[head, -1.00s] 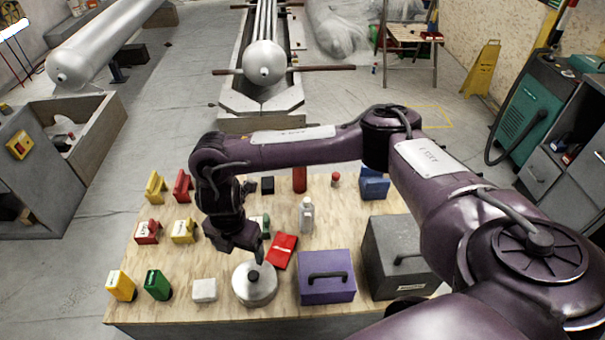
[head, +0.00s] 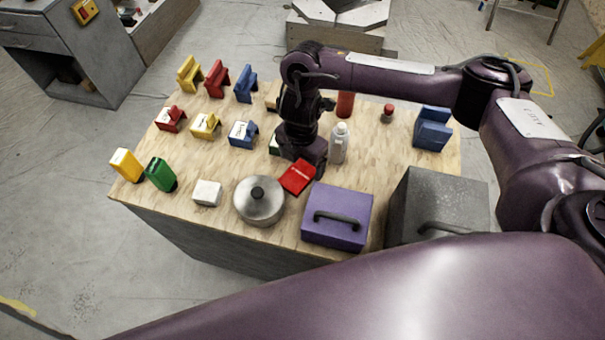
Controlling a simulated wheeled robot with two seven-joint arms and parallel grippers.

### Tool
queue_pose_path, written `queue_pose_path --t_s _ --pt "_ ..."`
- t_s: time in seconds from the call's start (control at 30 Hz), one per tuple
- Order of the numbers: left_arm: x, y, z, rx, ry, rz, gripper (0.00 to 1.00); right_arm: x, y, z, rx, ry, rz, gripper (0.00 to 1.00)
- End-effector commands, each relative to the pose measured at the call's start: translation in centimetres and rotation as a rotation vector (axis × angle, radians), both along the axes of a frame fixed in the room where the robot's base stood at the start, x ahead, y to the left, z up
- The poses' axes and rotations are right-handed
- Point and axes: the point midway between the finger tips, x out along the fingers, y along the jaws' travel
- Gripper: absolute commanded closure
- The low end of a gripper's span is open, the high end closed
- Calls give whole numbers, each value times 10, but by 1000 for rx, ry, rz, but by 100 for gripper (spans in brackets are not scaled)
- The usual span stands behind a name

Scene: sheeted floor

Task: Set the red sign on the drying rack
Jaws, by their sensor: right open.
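Several red things stand on the wooden table, and I cannot tell for sure which is the red sign. A flat red piece (head: 298,178) with a small pale mark lies near the middle. A small red stand with a white label (head: 170,119) is at the left, and a taller red folded stand (head: 217,79) is at the back left. No drying rack is clearly recognisable; a blue stepped stand (head: 432,129) is at the back right. My right gripper (head: 308,163) points down just behind the flat red piece, open; its fingertips are partly hidden. My left gripper is not in view.
A pale bottle (head: 339,143) stands close right of my gripper. Yellow (head: 189,74) and blue (head: 245,84) stands fill the back left.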

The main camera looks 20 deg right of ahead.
Motion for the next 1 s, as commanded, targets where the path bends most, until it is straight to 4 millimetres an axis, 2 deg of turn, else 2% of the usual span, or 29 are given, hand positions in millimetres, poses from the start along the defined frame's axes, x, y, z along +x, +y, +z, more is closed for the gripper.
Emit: queue_pose_path --t_s 0.2,0.3,0.63,1.0 --pt "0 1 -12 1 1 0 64 3 5 -35 1 4 -3 15" --pt "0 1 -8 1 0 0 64 3 4 -43 -1 2 0 15" --pt "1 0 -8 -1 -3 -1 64 4 4 -50 0 -1 0 17" --pt "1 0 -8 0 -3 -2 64 4 4 -49 0 -1 0 65"
